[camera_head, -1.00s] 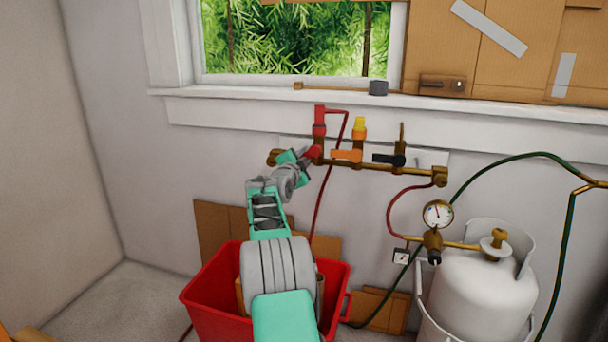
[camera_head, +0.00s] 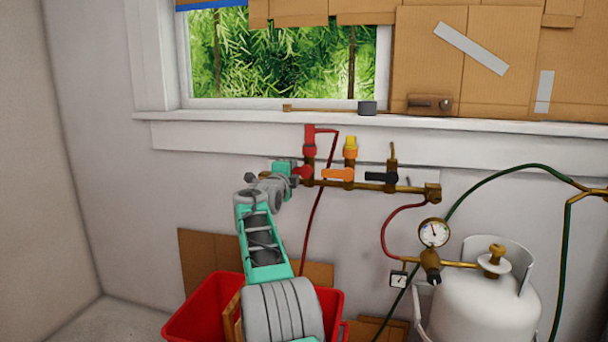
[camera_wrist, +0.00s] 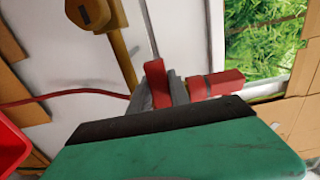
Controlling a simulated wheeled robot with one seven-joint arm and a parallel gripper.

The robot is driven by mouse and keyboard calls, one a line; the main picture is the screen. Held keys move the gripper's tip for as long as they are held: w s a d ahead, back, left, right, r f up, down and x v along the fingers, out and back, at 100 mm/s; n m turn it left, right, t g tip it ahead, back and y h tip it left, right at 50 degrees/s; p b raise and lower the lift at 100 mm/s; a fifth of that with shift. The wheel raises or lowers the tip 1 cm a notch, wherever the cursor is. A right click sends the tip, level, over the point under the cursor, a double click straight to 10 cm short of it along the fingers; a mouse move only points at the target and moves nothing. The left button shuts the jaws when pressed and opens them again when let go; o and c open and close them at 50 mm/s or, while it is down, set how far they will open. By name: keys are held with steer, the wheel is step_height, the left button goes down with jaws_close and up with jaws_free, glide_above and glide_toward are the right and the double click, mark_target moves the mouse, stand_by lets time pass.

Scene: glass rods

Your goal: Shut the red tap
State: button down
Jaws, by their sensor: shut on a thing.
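The red tap's handle (camera_head: 304,172) is at the left end of the brass pipe (camera_head: 372,186) on the wall. My gripper (camera_head: 292,174) is at this handle, reaching in from the left. In the wrist view, the red handle (camera_wrist: 156,84) stands between the grey fingers of my gripper (camera_wrist: 160,92), which are shut on it. The red hose fitting (camera_wrist: 215,84) shows beside it. Most of the tap body is hidden behind the gripper. An orange tap handle (camera_head: 338,174) and a black one (camera_head: 382,178) lie along the pipe to the right.
A pressure gauge (camera_head: 434,233) and a white gas cylinder (camera_head: 485,290) stand to the right, with a green hose (camera_head: 480,178) looping above. A red bin (camera_head: 200,305) is below my arm. The window sill (camera_head: 230,117) runs above the pipe.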

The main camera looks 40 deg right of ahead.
steer(key=shift+w+a+f, duration=0.1)
steer(key=shift+w+f, duration=0.05)
steer(key=c, duration=1.4)
jaws_free()
steer(key=shift+a, duration=0.1)
steer(key=shift+c, duration=0.2)
steer(key=shift+o, duration=1.2)
steer(key=shift+d, duration=0.2)
steer(key=shift+a, duration=0.15)
steer(key=v, duration=0.7)
steer(key=shift+s+a, duration=0.25)
steer(key=shift+s, duration=0.05)
